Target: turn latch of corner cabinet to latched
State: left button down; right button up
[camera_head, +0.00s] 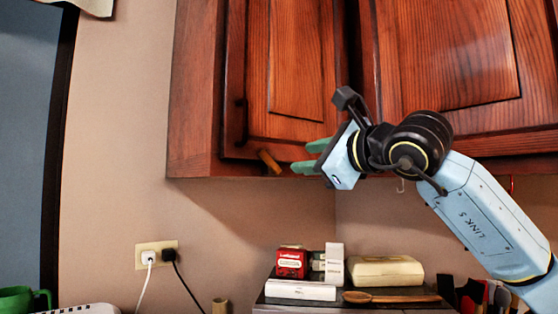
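The corner cabinet (205,95) hangs on the wall at the upper middle, and its left door (290,60) looks closed. A small light-wood latch (269,161) sits at the door's bottom edge. It lies tilted, running from upper left to lower right. My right gripper (311,156) is just to the right of the latch with its green fingertips pointing left. The fingertips are apart with nothing visible between them, and a small gap shows between them and the latch. My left gripper is not in view.
A counter below holds a red box (291,263), a white box (300,290), a cream container (385,271) and a wooden spoon (390,297). A wall outlet (156,254) with two plugs is at the lower left. The wall left of the cabinet is clear.

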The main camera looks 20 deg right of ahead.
aim_at(271, 161)
jog(key=p+x, duration=0.2)
jog(key=x, duration=0.8)
jog(key=shift+w+a+p, duration=0.1)
jog(key=shift+w+p, duration=0.05)
jog(key=shift+p, duration=0.15)
grip_shut()
